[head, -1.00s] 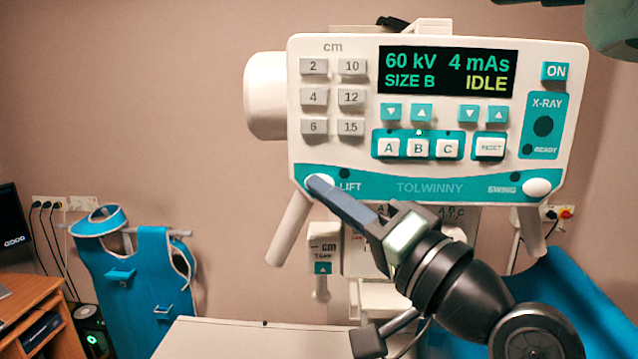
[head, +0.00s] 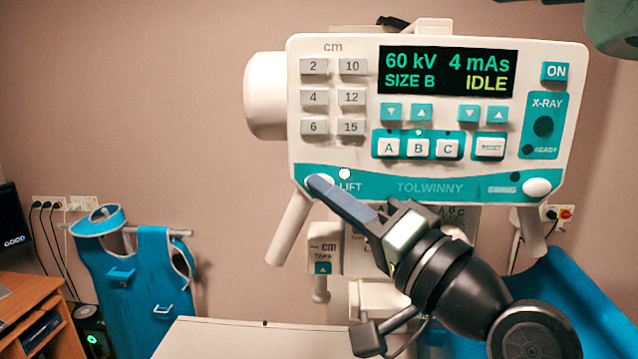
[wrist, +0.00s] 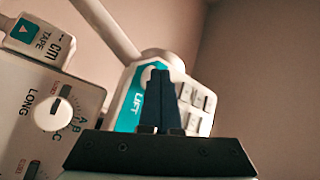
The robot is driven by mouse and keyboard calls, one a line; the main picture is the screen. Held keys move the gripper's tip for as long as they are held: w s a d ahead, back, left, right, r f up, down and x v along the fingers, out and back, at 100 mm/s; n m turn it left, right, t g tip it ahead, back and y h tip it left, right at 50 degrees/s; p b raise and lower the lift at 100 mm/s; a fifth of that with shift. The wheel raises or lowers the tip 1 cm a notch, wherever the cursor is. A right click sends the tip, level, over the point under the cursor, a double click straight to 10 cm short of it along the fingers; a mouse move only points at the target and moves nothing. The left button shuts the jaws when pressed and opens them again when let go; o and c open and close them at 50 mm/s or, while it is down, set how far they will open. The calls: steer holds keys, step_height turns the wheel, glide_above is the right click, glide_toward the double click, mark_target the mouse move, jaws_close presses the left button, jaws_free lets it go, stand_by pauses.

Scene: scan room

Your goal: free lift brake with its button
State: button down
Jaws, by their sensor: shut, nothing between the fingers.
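The white oval LIFT button (head: 313,181) sits at the lower left corner of the white and teal control panel (head: 440,176). My gripper (head: 316,183) is shut and empty, with its dark fingertips at the LIFT button, covering part of it. A small round lamp (head: 344,174) above the word LIFT is lit white. In the wrist view the shut fingers (wrist: 160,76) point at the panel's teal strip (wrist: 126,112) beside the LIFT label, and the button is mostly hidden behind them.
The SWING button (head: 537,187) is at the panel's lower right. The display (head: 447,73) reads 60 kV, 4 mAs, SIZE B, IDLE. Two white handles (head: 290,228) hang below the panel. A white table top (head: 240,338) lies below. A blue apron (head: 150,275) hangs at left.

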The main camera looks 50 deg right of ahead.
steer(key=shift+s+a, duration=0.4)
steer(key=shift+a, duration=0.05)
steer(key=s+a, duration=0.3)
steer(key=shift+s+a, duration=0.1)
steer(key=shift+a, duration=0.3)
stand_by(0.9)
steer(key=w+a+r+n+t+b, duration=0.2)
steer(key=w+a+n+b, duration=0.4)
steer(key=a, duration=0.5)
steer(key=s+a+r+n+t+y, duration=0.1)
steer(key=a+r+n+t, duration=0.1)
steer(key=a, duration=0.5)
steer(key=s+a+r+n+t+b, duration=0.1)
steer(key=s+a+r+n+t, duration=0.1)
steer(key=a, duration=0.6)
steer(key=r+n, duration=0.1)
steer(key=n, duration=0.1)
steer(key=shift+s+n+t+y+b, duration=0.2)
steer(key=shift+n+t+y+b, duration=0.1)
steer(key=shift+t+y, duration=0.1)
